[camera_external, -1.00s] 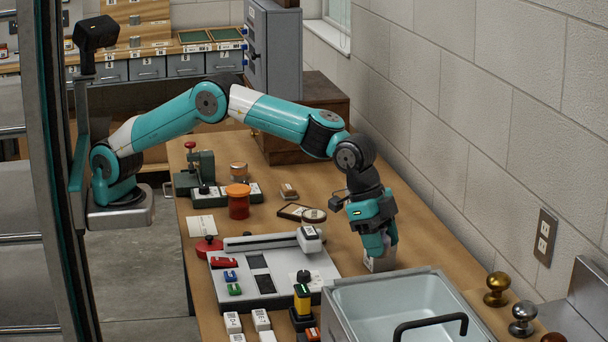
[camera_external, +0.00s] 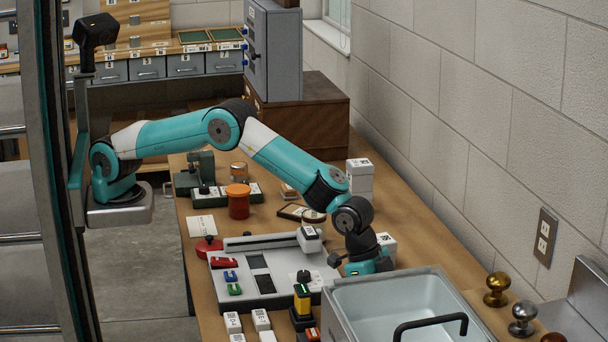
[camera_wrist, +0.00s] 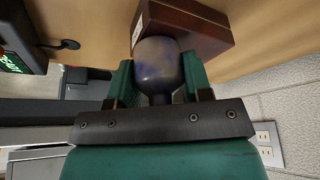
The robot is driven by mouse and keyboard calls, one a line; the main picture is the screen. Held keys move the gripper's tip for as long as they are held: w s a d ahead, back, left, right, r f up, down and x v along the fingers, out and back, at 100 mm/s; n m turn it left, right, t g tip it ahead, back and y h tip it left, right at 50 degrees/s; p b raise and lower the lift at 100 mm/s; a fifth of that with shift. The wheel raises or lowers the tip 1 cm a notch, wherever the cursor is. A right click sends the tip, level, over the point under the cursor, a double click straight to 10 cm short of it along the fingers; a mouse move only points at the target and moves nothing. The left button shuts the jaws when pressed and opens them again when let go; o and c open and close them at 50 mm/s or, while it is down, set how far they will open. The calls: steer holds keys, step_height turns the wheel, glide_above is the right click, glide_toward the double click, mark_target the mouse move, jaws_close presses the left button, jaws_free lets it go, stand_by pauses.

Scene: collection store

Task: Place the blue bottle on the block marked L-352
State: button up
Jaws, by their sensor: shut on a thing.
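In the wrist view my gripper (camera_wrist: 158,78) is shut on the blue bottle (camera_wrist: 158,62), a dark, dull blue-violet round body with a narrower end towards the palm. In the external view my gripper (camera_external: 367,265) is low at the far edge of the sink, its fingertips and the bottle hidden. A white block (camera_external: 387,243) with a dark mark stands just behind it. More white blocks (camera_external: 359,178) are stacked farther back. A dark red-brown block (camera_wrist: 195,28) with a white label lies beyond the bottle in the wrist view. I cannot read L-352 on any block.
The grey sink (camera_external: 345,300) with a black handle is right in front of my gripper. A pale grey tray (camera_external: 283,262) with coloured pieces lies to the left. The wall (camera_external: 480,150) bounds the right side. Bench space (camera_external: 420,250) is free beside the wall.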

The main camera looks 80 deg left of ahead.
steer(key=shift+f, duration=0.1)
steer(key=shift+f, duration=0.15)
steer(key=o, duration=1)
steer(key=shift+c, duration=0.2)
